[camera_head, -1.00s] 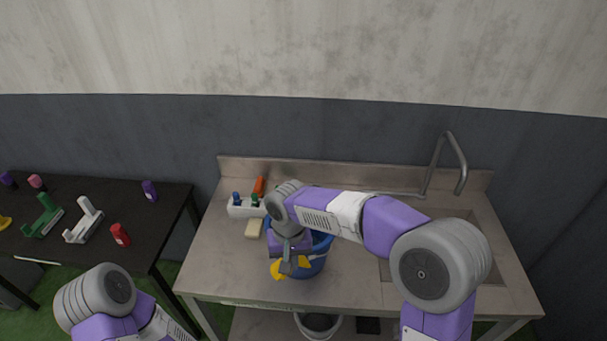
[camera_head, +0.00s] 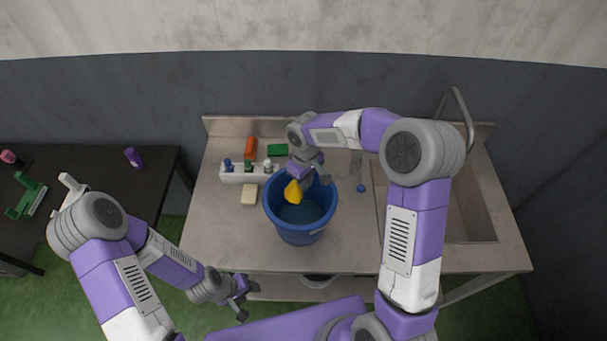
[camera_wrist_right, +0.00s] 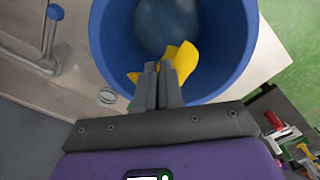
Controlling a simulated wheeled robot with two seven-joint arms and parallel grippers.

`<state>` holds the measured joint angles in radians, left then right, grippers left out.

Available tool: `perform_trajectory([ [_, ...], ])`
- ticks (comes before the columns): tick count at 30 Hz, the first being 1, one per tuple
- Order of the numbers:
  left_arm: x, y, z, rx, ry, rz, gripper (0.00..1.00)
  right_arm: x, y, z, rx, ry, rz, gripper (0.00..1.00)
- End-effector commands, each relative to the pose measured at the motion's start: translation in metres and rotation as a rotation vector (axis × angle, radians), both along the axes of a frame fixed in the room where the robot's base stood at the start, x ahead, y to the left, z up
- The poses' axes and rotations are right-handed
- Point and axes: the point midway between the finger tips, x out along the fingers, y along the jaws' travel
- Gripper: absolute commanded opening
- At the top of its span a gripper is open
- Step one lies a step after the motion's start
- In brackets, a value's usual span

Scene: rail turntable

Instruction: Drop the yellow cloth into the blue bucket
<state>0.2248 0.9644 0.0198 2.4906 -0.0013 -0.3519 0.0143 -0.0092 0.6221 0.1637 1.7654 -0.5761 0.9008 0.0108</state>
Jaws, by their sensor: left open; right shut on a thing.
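The blue bucket (camera_head: 299,232) stands upright on the metal sink counter, with a bluish-grey patch at its bottom. It also fills much of the right wrist view (camera_wrist_right: 112,40). My right gripper (camera_head: 297,180) is shut on the yellow cloth (camera_head: 293,192) over the back part of the bucket's opening. In the right wrist view the cloth (camera_wrist_right: 183,60) sticks out on both sides of the fingers, within the rim's outline. I cannot tell how far it is above the bottom. My left gripper (camera_head: 240,298) is open and empty, low in front of the counter.
A white holder with bottles (camera_head: 248,174), a pale sponge (camera_head: 249,194), an orange object (camera_head: 251,148) and a green block (camera_head: 278,150) lie left of and behind the bucket. The sink basin (camera_head: 450,205) and tap (camera_head: 462,110) are at right. A black table (camera_head: 100,175) stands at left.

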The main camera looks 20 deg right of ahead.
Motion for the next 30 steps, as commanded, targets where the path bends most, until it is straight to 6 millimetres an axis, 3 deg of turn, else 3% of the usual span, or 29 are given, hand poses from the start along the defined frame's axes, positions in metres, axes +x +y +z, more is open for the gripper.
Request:
perform_trajectory([
  [12, 0.0, 0.0, -0.034, 0.0, 0.0, 0.0, 0.46, 0.0, 0.0, -0.049, 0.0, 0.001, -0.002, 0.0],
  [23, 0.0, 0.0, -0.036, 0.0, 0.0, 0.0, 0.46, 0.0, 0.0, -0.053, 0.001, 0.001, -0.002, 0.0],
  [24, 0.0, 0.0, -0.036, 0.0, 0.0, 0.0, 0.46, 0.0, 0.0, -0.053, 0.001, 0.001, -0.002, 0.13],
  [28, 0.0, 0.0, -0.036, 0.0, 0.0, 0.0, 0.46, 0.0, 0.0, -0.052, 0.0, 0.0, -0.002, 0.33],
  [30, 0.0, 0.0, -0.036, 0.0, 0.0, 0.0, 0.46, 0.0, 0.0, -0.052, 0.0, 0.0, -0.002, 0.36],
])
